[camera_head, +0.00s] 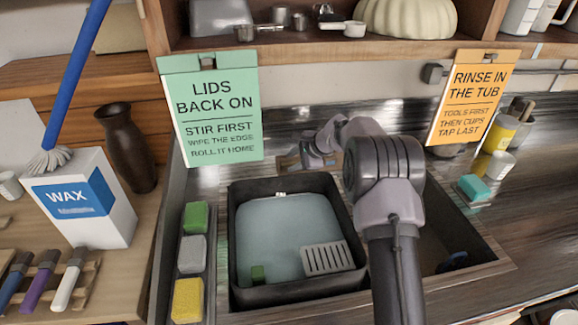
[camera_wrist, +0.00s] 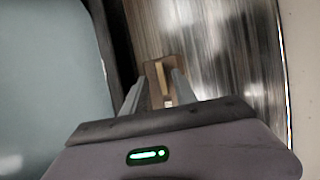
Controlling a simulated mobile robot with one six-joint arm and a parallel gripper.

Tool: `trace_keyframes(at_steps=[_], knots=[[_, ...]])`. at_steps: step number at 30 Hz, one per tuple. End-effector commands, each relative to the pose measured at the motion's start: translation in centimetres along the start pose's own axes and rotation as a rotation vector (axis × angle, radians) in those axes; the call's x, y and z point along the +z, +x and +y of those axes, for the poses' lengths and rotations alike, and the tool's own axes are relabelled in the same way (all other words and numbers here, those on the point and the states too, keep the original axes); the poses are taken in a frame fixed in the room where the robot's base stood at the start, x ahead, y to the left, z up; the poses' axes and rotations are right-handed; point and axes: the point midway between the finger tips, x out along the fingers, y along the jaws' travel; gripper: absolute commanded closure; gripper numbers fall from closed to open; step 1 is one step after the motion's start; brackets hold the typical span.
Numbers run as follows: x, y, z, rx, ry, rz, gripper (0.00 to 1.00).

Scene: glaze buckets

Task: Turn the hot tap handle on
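My gripper (camera_head: 306,157) is behind the tub, low under the shelf. In the wrist view my gripper (camera_wrist: 160,78) has its two fingers apart. A small brass-brown fitting (camera_wrist: 155,70) with a pale part lies between and just past the fingertips. I cannot tell whether the fingers touch it. In the head view a brownish piece (camera_head: 286,162) shows just left of my gripper. Which part is the hot tap handle I cannot tell; my arm hides much of that area. No running water is visible.
A dark tub (camera_head: 240,285) of bluish water stands in the sink, with a grey slotted piece (camera_head: 328,258) at its corner. Sponges (camera_head: 192,255) line the left edge. A green sign (camera_head: 212,110) and an orange sign (camera_head: 470,97) hang behind. The shelf (camera_head: 300,48) overhangs the back.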

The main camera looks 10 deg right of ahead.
Motion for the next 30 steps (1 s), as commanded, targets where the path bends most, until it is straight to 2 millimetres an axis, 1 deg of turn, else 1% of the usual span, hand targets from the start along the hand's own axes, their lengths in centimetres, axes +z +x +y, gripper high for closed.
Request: trace_keyframes(at_steps=[1,3,6,15,20,21,30], knots=[[-0.1,1.0,0.1,0.001,-0.001,0.000,0.66],[0.0,1.9,0.1,0.001,-0.001,0.000,0.66],[0.0,2.7,0.0,0.000,0.000,0.000,0.66],[0.0,2.9,0.0,0.000,-0.001,0.000,0.66],[0.0,2.9,0.0,0.000,0.000,0.000,0.98],[0.0,2.9,0.0,0.000,-0.001,0.000,1.00],[0.0,2.8,-0.1,0.005,-0.012,0.001,1.00]])
